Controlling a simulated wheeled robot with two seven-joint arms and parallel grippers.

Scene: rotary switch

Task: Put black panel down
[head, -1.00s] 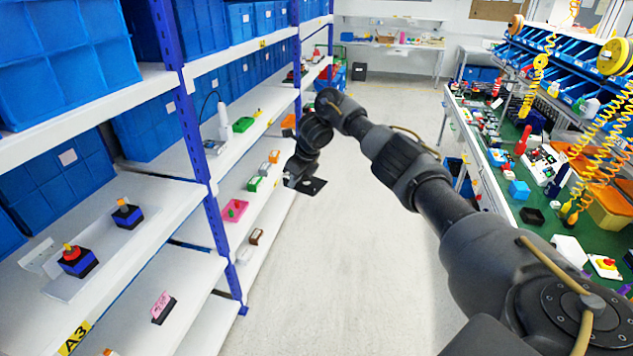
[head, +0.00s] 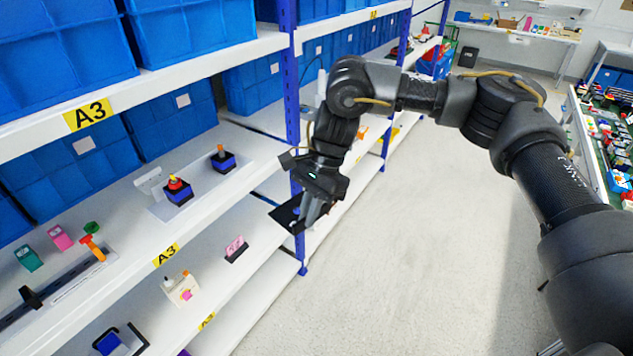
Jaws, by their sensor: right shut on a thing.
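My right gripper (head: 312,212) is shut on a flat black panel (head: 286,214) in the head view. The panel is held in the air at the front of the shelving, beside a blue upright post. It looks tilted, and the fingers hide part of it. A white shelf (head: 262,215) runs just behind and to the left of the panel. I cannot tell whether the panel touches the shelf edge. My left gripper is out of view.
Two rotary switches with blue-black bases, one red-topped (head: 178,190) and one orange-topped (head: 222,158), stand on the A3 shelf. A pink-and-black piece (head: 236,248) sits on the shelf below. Blue bins (head: 190,35) fill the upper shelves. The floor (head: 420,240) at right is clear.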

